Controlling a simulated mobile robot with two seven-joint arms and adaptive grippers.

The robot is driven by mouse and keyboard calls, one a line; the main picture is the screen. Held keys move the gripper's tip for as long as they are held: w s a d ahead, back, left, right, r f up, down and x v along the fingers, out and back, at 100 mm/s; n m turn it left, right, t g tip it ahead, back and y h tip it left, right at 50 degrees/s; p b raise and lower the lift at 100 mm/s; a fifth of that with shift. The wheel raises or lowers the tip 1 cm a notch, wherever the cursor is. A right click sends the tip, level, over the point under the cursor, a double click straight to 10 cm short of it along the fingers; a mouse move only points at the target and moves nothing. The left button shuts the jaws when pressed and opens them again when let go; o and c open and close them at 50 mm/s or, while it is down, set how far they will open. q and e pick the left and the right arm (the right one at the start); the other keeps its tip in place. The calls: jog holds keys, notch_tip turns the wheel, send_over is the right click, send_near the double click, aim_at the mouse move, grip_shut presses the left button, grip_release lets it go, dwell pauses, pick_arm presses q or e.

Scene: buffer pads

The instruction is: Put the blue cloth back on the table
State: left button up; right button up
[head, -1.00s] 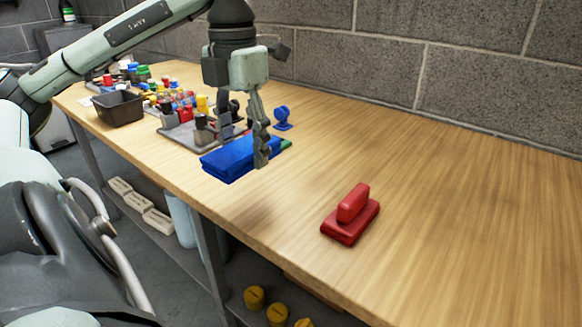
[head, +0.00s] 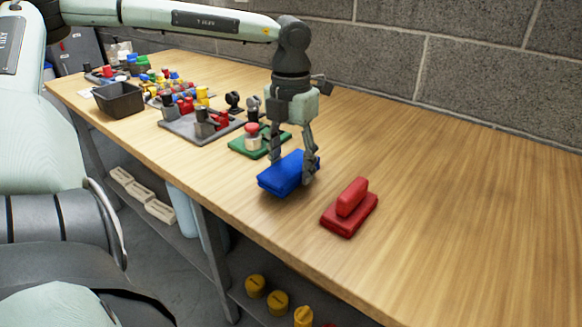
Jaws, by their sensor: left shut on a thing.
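The blue cloth (head: 277,180) is a folded, thick blue bundle over the wooden table (head: 430,190), left of the red pad. My left gripper (head: 293,172) points down with its fingers on either side of the cloth, shut on it. The cloth seems to be at or just above the table top; I cannot tell whether it touches. My right gripper is not in view.
A red pad with a raised handle (head: 350,207) lies close to the right. A green mat (head: 243,147) with small parts is behind left. A grey tray (head: 190,132) and a dark bin (head: 118,100) stand farther left. The right of the table is clear.

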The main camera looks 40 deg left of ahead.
aim_at(291, 166)
pick_arm(q)
jog(key=shift+f, duration=0.65)
jog(key=shift+f, duration=0.2)
jog(key=o, duration=1.1)
jog(key=shift+r, duration=0.1)
notch_tip(291, 166, up, 12)
jog(key=shift+r, duration=0.1)
